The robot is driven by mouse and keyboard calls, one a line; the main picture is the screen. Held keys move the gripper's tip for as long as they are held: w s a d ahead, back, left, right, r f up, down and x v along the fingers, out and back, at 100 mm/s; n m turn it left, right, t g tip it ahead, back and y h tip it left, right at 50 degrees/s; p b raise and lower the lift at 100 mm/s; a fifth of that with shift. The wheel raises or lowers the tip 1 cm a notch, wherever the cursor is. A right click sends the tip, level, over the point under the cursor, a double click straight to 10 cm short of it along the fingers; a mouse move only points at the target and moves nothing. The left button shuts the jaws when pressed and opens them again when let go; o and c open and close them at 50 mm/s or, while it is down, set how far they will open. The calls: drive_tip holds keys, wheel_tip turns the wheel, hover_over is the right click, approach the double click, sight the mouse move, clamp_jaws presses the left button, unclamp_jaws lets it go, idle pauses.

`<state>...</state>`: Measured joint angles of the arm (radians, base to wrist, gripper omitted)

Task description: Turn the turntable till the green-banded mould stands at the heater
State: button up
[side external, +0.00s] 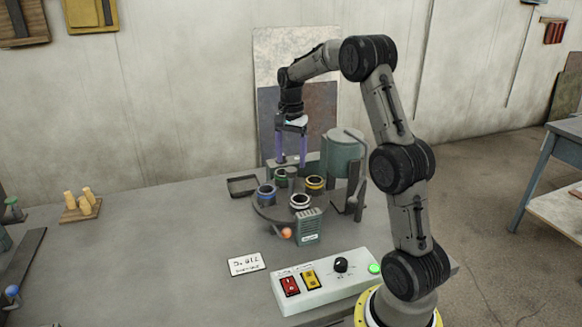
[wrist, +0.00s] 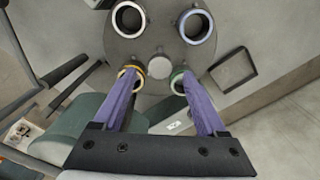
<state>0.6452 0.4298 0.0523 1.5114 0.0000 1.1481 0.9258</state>
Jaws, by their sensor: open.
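The dark round turntable (side external: 272,214) carries moulds with green (side external: 281,176), yellow (side external: 314,183), blue (side external: 266,192) and white (side external: 299,201) bands. The green-banded mould is on the far side. A vented grey-green box (side external: 308,228), which looks like the heater, stands at the near edge, closest to the white-banded mould. An orange ball (side external: 286,232) shows beside it. My gripper (side external: 291,164) is open above the turntable's far side. In the wrist view, its purple fingers overlap the yellow-banded (wrist: 131,73) and green-banded (wrist: 178,82) moulds; contact cannot be told.
A teal pot (side external: 343,155) stands right of the turntable, close to my gripper. A shallow black tray (side external: 243,186) lies to the left. A control box (side external: 325,287) with switches and a small sign (side external: 246,263) are in front.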

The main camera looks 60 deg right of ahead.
sight(291, 169)
drive_tip(key=shift+f, duration=1.75)
clamp_jaws()
